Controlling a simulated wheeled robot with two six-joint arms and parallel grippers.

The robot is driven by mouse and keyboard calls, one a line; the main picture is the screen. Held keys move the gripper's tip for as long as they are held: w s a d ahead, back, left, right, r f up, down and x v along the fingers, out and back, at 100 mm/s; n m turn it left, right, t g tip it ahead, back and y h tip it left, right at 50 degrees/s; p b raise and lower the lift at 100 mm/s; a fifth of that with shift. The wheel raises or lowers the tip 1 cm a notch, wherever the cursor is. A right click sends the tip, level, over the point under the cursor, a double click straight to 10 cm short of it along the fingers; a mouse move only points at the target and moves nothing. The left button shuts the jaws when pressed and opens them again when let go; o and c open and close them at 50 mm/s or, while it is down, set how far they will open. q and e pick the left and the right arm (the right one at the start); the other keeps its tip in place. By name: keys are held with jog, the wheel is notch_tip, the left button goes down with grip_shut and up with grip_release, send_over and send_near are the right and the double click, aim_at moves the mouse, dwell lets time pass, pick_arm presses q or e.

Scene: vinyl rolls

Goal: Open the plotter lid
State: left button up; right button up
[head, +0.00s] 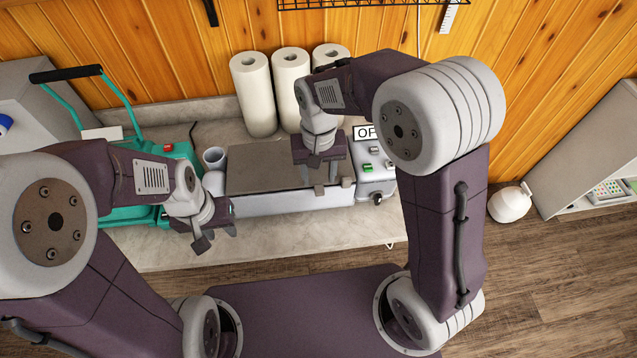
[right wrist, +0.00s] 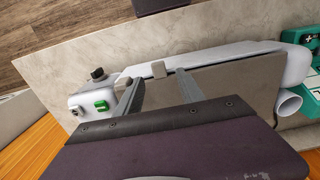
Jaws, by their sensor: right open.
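The plotter (head: 290,203) is a long pale machine on the counter, with a flat grey-brown lid (head: 258,168) lying down on it. A control box with green buttons (head: 374,178) is at its right end. Small light tabs stand at the lid's front edge; one (right wrist: 158,69) shows in the right wrist view. My right gripper (head: 320,176) is open over the lid's right part, with its fingers near the front edge and the tab just beyond them. I cannot tell whether they touch. My left gripper (head: 217,236) hangs open and empty in front of the plotter's left end.
Three white rolls (head: 291,85) stand behind the plotter against the wood wall. The counter's front strip (head: 300,233) is clear. A white jug (head: 510,204) stands at the right.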

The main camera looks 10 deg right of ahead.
aim_at(319, 190)
notch_tip(319, 190, down, 5)
jog(key=shift+d+r, duration=0.1)
jog(key=shift+r, duration=0.05)
grip_shut()
jog(key=shift+r, duration=0.1)
dwell(1.4)
